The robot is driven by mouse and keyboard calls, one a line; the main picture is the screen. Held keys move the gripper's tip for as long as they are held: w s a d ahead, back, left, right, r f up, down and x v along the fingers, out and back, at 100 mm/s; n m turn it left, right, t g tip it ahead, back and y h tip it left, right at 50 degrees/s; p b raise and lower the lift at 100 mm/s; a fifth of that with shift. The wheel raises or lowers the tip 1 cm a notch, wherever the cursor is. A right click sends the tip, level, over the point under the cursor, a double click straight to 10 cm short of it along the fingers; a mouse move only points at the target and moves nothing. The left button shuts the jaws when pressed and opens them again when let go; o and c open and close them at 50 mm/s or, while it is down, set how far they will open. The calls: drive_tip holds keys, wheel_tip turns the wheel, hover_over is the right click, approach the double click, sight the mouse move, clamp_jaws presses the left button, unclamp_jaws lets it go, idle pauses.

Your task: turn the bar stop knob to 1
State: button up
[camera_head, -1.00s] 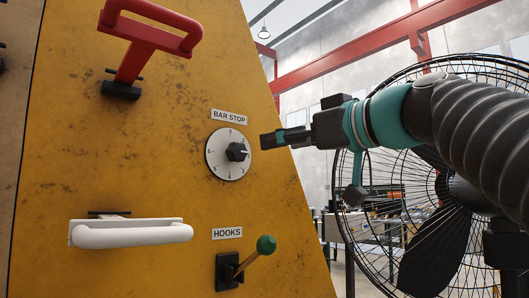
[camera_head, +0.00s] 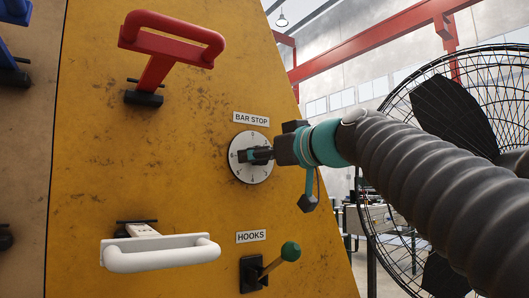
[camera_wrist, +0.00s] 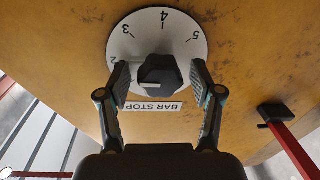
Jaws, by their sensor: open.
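The bar stop knob (camera_wrist: 158,72) is black, on a round white dial (camera_wrist: 165,25) with numbers. In the wrist view, upside down, 2, 3, 4 and 5 are readable; other marks are hidden. The knob's white pointer line lies toward the left, near the 2 side; its exact setting is unclear. My gripper (camera_wrist: 160,74) is open, one finger on each side of the knob, with visible gaps. In the head view my gripper (camera_head: 262,155) is in front of the dial (camera_head: 240,170) and covers most of the knob. The BAR STOP label (camera_head: 251,119) is above the dial.
A red handle (camera_head: 160,70) is at upper left of the dial, and a white handle (camera_head: 160,255) at lower left. The green-tipped HOOKS lever (camera_head: 275,262) is below the dial. A large fan (camera_head: 455,110) stands behind my arm. The yellow panel between is bare.

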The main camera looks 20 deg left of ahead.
drive_tip(key=c, duration=1.1)
drive_tip(key=shift+c, duration=0.2)
drive_tip(key=shift+n, duration=0.3)
drive_tip(key=shift+f+n+b, duration=0.15)
drive_tip(key=shift+n+b, duration=1)
drive_tip(key=shift+n, duration=0.05)
drive_tip(key=n+b, duration=0.1)
drive_tip(key=n, duration=0.4)
drive_tip(key=shift+s+n+h+b, duration=0.1)
drive_tip(key=shift+n+h+b, duration=0.2)
drive_tip(key=shift+h+b, duration=0.1)
